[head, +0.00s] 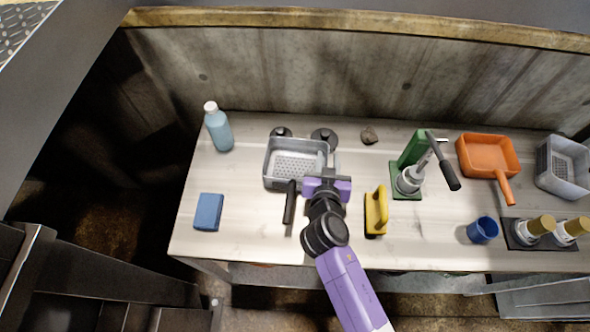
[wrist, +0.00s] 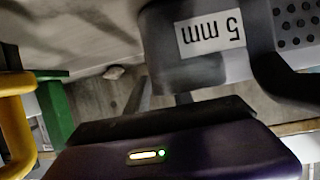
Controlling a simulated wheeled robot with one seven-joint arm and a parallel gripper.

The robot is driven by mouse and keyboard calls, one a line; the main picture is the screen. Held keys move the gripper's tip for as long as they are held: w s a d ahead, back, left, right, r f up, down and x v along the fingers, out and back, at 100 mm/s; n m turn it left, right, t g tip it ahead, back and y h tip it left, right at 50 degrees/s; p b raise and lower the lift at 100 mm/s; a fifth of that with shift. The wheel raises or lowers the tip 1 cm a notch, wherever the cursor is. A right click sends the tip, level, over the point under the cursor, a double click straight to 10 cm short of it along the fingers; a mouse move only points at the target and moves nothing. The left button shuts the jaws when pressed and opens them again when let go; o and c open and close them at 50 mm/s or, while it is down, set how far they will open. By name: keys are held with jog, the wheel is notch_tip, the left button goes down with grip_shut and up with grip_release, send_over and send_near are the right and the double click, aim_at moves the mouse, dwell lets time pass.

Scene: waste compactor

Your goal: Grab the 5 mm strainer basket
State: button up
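A grey strainer basket (head: 270,170) with a perforated floor and a dark handle (head: 290,203) stands on the bench left of centre. In the wrist view a grey basket wall (wrist: 165,72) fills the upper middle, with a white label (wrist: 211,34) reading "5 mm" upside down. Its dark handle (wrist: 285,80) shows at the right. My gripper (head: 326,163) is at the basket's right front corner, right of the handle. The fingertips are close to the wall and partly hidden; I cannot tell whether they touch or grip it.
A second grey basket (head: 566,186) stands at the far right. A yellow-handled tool (head: 376,212) and a green lever press (head: 412,150) stand right of my gripper. A blue sponge (head: 208,211) and blue bottle (head: 219,132) are left. Dark round objects (head: 324,136) sit behind the basket.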

grip_shut()
dwell(1.4)
